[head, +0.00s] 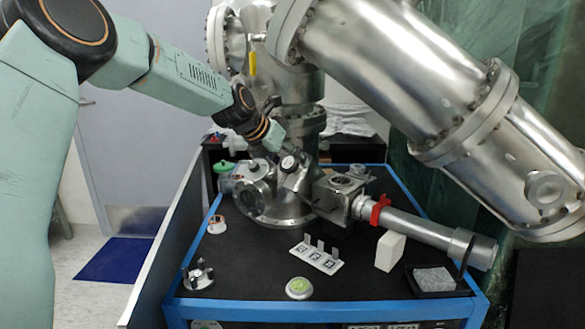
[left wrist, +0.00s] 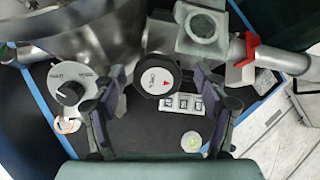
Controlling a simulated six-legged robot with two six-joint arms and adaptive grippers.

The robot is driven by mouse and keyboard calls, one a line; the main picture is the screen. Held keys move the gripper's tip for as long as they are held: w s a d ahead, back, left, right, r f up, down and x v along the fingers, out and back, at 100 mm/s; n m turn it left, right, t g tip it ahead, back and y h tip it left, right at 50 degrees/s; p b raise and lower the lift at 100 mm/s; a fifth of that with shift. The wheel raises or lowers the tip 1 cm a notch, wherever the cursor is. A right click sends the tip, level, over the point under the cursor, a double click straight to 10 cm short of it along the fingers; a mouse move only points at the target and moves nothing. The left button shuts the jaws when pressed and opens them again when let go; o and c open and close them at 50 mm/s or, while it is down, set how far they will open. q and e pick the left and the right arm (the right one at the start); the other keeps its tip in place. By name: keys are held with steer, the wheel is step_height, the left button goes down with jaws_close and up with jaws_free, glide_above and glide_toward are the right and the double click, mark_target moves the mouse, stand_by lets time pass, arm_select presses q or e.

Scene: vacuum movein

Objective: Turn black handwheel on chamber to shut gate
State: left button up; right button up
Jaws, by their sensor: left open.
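The black handwheel (left wrist: 157,75), with a pale round face and a red mark, shows in the left wrist view. It sits on the steel chamber (head: 280,205), and its pale face (head: 288,163) appears small in the head view. My left gripper (left wrist: 163,108) is open, with its two dark fingers on either side of the handwheel's lower part in the picture. A gap shows between each finger and the wheel, and I cannot tell the depth. In the head view, my left gripper (head: 272,148) is close to the chamber and partly lost against the metal. My right gripper is not in view.
A pale round plate with a black knob (left wrist: 70,88) is left of the handwheel. A red clamp (head: 379,209) holds a steel tube at the right. Tag blocks (head: 317,256), a white block (head: 390,251) and a green-topped disc (head: 299,287) stand on the blue-edged black table (head: 260,276).

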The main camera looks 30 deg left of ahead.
arm_select(q)
steer(key=shift+w+f, duration=0.35)
steer(key=shift+f, duration=0.2)
steer(key=shift+w+a+f, duration=0.15)
steer(key=shift+a, duration=0.1)
steer(key=shift+w+d, duration=0.1)
steer(key=shift+d, duration=0.2)
steer(key=shift+a, duration=0.2)
steer(key=c, duration=1.2)
steer(key=shift+o, duration=0.2)
